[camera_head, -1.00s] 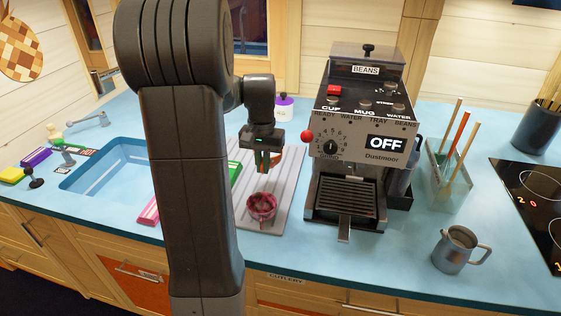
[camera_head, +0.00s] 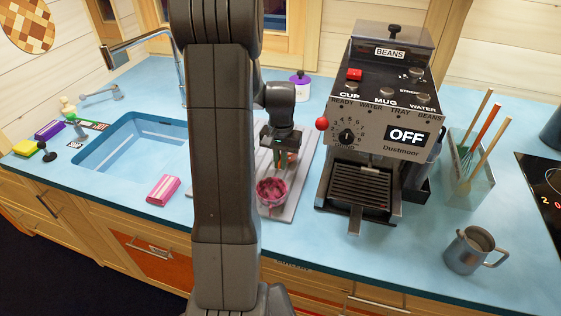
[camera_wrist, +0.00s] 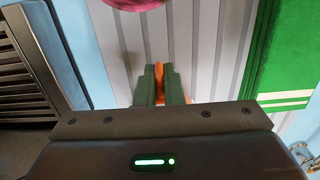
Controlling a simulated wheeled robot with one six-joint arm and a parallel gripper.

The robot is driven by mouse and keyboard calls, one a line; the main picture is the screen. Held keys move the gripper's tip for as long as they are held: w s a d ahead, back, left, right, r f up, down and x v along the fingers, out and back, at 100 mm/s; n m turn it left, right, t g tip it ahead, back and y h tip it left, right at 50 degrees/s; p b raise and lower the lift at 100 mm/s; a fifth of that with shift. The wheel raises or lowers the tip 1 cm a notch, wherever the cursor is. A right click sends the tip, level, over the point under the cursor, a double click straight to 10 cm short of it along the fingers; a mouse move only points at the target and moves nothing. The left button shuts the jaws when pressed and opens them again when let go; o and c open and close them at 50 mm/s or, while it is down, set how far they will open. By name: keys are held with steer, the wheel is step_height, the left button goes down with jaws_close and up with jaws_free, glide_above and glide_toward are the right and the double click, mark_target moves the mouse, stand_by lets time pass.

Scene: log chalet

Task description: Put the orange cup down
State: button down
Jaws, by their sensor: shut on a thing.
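My gripper (camera_head: 285,158) is over the grey ribbed board (camera_head: 293,205), between the sink and the coffee machine. Its green fingers are shut on a thin orange part in the wrist view (camera_wrist: 159,82), which I take to be the orange cup. The rest of the cup is hidden behind the fingers and gripper body. I cannot tell whether it touches the board. A pink-maroon cup (camera_head: 271,192) stands on the board just in front of my gripper; its edge shows at the top of the wrist view (camera_wrist: 140,4).
The coffee machine (camera_head: 385,120) stands close on the right. A metal jug (camera_head: 470,252) and a utensil holder (camera_head: 468,180) are further right.

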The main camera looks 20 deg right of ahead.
steer(key=shift+f, duration=0.55)
steer(key=shift+f, duration=0.1)
steer(key=c, duration=1.6)
jaws_free()
steer(key=shift+o, duration=0.2)
step_height(320, 180, up, 12)
steer(key=b, duration=0.1)
steer(key=shift+w+d, duration=0.2)
steer(key=shift+w, duration=0.05)
